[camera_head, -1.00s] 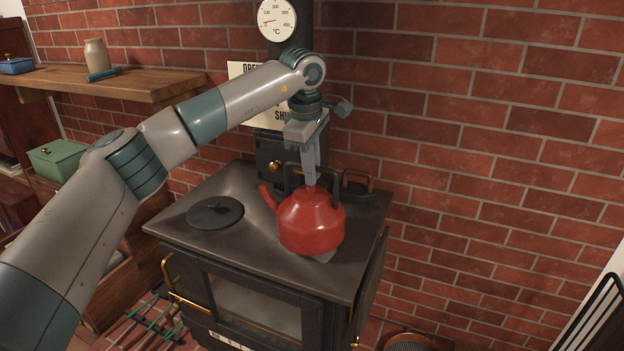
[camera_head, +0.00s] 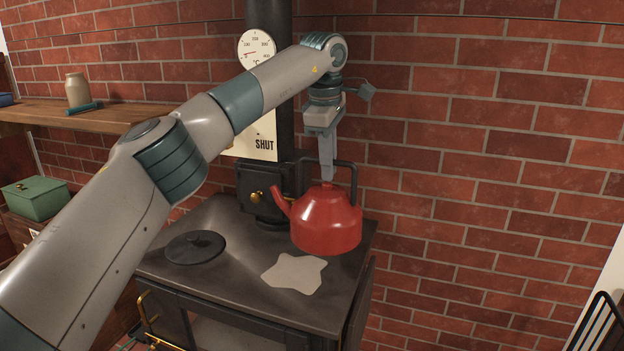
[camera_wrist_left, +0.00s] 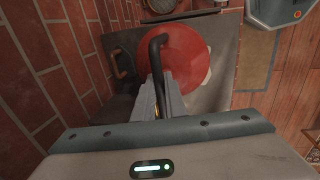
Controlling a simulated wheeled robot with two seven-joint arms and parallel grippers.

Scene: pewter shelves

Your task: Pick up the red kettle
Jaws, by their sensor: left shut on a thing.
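The red kettle (camera_head: 327,222) hangs above the right side of the dark stove in the head view, upright, its spout to the left. My left gripper (camera_head: 328,174) comes down on it from above and is shut on its black arched handle (camera_head: 345,165). In the left wrist view the kettle's red body (camera_wrist_left: 180,55) shows beyond my left gripper (camera_wrist_left: 160,85), with the black handle running between the fingers. My right gripper is in neither view.
A pale flat pad (camera_head: 294,274) lies on the stove top (camera_head: 228,285) below the kettle. A round black lid (camera_head: 194,247) is at left. A stovepipe with a dial (camera_head: 256,49) and the brick wall stand behind. A wooden shelf (camera_head: 110,115) is at left.

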